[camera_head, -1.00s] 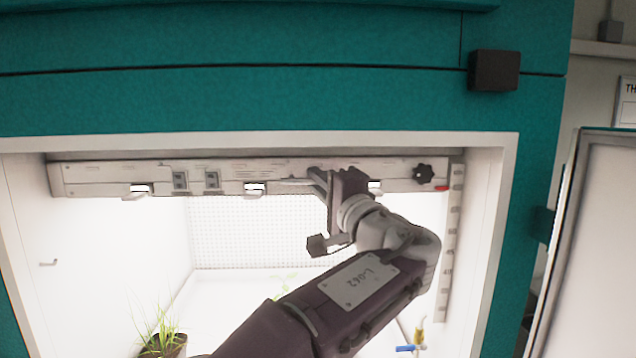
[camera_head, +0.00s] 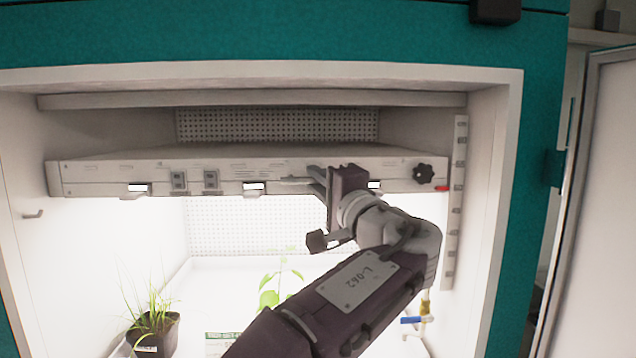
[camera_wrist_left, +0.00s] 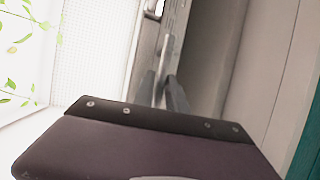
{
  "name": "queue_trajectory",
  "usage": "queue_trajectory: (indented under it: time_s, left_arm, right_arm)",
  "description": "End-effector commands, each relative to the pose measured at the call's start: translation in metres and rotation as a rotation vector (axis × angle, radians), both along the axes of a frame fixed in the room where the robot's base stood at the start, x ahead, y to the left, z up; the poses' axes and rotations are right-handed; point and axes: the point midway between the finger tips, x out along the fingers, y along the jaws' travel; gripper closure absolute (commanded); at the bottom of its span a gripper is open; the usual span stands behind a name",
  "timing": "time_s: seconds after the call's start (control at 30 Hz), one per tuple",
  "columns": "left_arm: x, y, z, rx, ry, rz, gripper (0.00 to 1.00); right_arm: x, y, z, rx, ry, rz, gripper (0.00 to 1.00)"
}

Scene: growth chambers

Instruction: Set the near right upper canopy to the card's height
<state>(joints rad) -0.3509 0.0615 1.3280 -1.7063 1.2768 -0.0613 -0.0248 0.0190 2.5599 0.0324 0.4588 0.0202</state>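The upper canopy (camera_head: 110,177) is a long pale light panel spanning the chamber, with small white tabs, sockets and a black knob (camera_head: 424,174) at its right end. A red pointer (camera_head: 443,188) at that end sits beside a vertical scale (camera_head: 455,215), in the scale's upper half; its numbers are too small to read. My left gripper (camera_head: 314,180) is at the canopy's front edge, right of centre, its fingers closed on that edge. The fingers (camera_wrist_left: 170,95) also show against the canopy in the left wrist view. The height card cannot be made out. My right gripper is out of view.
A potted grass plant (camera_head: 152,325) and a leafy plant (camera_head: 275,290) stand below the canopy. A blue-handled valve (camera_head: 412,320) is at lower right. The open door (camera_head: 590,200) stands to the right. There is an empty gap above the canopy, under the ceiling.

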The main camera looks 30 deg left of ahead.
Motion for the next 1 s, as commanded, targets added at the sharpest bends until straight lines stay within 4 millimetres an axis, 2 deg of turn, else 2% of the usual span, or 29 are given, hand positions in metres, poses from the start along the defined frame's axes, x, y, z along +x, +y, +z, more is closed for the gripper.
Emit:
queue_trajectory:
  time_s: [0.37,0.7,0.83,1.0]
  left_arm:
    - [-0.001,-0.002,-0.001,0.001,-0.001,-0.002,0.67]
    - [-0.039,-0.056,-0.017,-0.002,-0.001,-0.006,0.67]
    - [-0.048,-0.068,-0.018,-0.001,0.000,-0.003,0.67]
    - [-0.051,-0.070,-0.017,-0.002,0.000,0.001,0.67]
  right_arm:
    - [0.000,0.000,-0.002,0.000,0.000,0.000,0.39]
    - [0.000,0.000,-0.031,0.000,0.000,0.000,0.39]
    - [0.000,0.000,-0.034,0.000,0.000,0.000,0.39]
    - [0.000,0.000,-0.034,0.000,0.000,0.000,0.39]
